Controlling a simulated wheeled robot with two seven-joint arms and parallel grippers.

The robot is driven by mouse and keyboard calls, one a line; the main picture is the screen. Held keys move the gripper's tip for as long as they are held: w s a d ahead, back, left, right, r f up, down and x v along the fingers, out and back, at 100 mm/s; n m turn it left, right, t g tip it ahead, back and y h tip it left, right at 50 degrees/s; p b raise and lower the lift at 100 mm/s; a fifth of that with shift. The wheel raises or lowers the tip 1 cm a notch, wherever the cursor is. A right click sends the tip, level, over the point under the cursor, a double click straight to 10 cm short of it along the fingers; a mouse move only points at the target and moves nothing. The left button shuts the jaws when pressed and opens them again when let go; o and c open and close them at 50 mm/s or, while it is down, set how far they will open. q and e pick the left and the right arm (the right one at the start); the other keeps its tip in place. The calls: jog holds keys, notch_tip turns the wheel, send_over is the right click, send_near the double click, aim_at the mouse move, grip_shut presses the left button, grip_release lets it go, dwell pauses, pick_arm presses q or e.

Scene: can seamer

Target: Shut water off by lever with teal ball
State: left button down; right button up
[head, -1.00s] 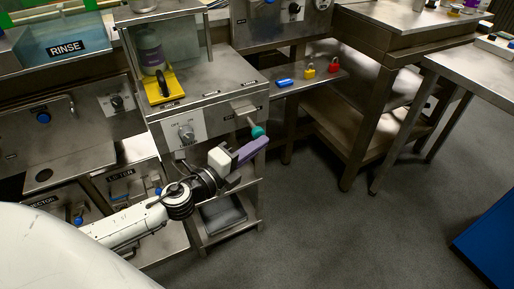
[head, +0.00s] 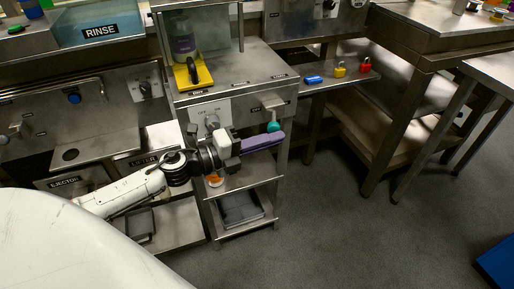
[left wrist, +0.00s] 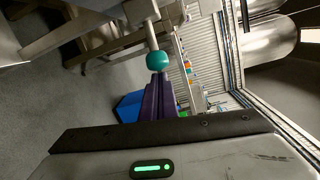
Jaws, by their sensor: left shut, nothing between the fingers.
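The lever's teal ball (head: 273,127) hangs at the front of the steel cabinet, below a short metal arm. It also shows in the left wrist view (left wrist: 157,61), just beyond the fingertips, on a pale rod (left wrist: 151,32). My left gripper (head: 283,138) has purple fingers, shut and empty, with the tips just below the ball in the head view. In the left wrist view the fingers (left wrist: 159,86) point at the ball; I cannot tell whether they touch it. My right gripper is not in view.
A knob (head: 211,121) is on the cabinet front, left of the lever. A yellow tray with a dark handle (head: 192,76) sits on top. Blue, yellow and red padlocks (head: 339,70) lie on a shelf to the right.

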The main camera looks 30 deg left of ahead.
pick_arm(q)
jog(key=s+a, duration=0.2)
jog(key=s, duration=0.7)
jog(key=shift+s, duration=0.3)
jog(key=shift+d, duration=0.1)
